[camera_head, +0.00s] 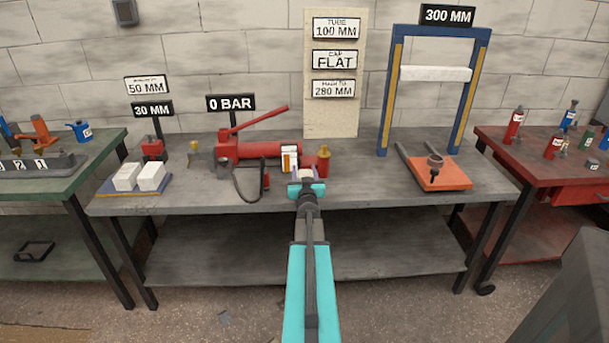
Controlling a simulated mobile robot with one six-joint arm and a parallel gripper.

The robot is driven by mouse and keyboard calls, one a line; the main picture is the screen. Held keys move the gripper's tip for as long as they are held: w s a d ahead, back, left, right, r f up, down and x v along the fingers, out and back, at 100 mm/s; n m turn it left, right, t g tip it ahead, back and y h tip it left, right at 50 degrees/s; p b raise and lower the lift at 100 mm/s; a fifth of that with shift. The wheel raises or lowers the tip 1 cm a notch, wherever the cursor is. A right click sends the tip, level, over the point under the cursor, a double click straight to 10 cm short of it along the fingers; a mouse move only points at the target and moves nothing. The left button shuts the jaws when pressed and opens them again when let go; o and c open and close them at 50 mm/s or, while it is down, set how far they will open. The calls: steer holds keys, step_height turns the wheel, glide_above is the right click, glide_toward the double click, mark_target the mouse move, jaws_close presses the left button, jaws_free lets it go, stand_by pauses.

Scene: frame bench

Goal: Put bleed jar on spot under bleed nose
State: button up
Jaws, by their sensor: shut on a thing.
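My gripper (306,178) is over the front of the middle bench, right of the red hand pump. It is shut on a small pale thing (305,173) that looks like the bleed jar; my gripper hides much of it. The red pump (228,149) has a long lever and a horizontal red cylinder, and a black hose (240,188) loops down in front of it. A small brass-coloured fitting (194,147) stands at the pump's left end. I cannot tell for sure which part is the bleed nose, and no marked spot shows clearly.
A white and orange box (289,158) and a red bottle (323,160) stand just behind my gripper. White blocks (139,177) lie on a blue tray at left. A blue press frame (386,90) and an orange plate (455,176) stand at right. The bench (365,190) is bare right of my gripper.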

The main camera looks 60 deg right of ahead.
steer(key=shift+f, duration=0.6)
steer(key=shift+f+b, duration=0.25)
steer(key=shift+b, duration=0.05)
steer(key=o, duration=1.1)
steer(key=shift+r+p, duration=0.15)
steer(key=shift+p, duration=0.25)
